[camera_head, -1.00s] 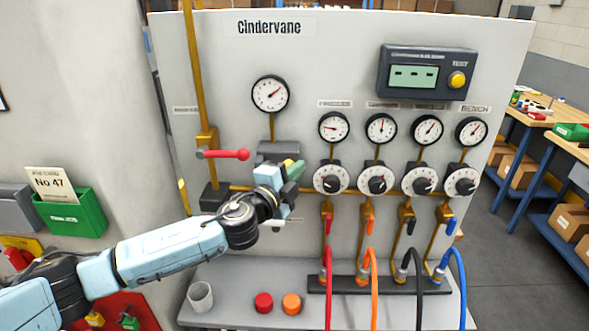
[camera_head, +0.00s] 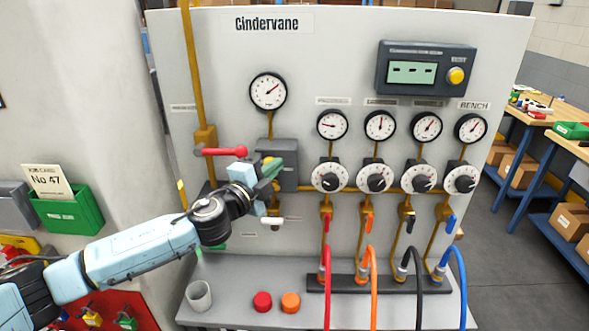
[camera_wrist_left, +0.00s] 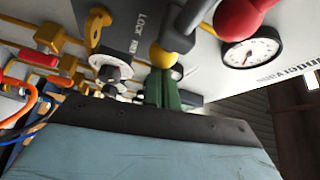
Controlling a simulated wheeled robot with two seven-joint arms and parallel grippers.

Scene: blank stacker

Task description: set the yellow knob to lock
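The yellow knob (camera_wrist_left: 161,56) shows in the left wrist view as a ball on a dark grey part, with a LOCK and a second word printed to its left. In the head view, a small bit of yellow (camera_head: 267,159) shows at the grey box above my left gripper (camera_head: 272,171). The green fingers (camera_wrist_left: 163,88) lie close together in the wrist view, their tips near the knob. I cannot tell whether they touch it or how wide they are open. The knob's pointing direction is hidden. My right gripper is not in view.
A red-handled lever (camera_head: 220,152) sits just left of the gripper. Black-and-white dials (camera_head: 329,177) and small levers run to the right. A cup (camera_head: 199,295), a red cap (camera_head: 262,302) and an orange cap (camera_head: 291,302) stand on the ledge below, near coloured hoses.

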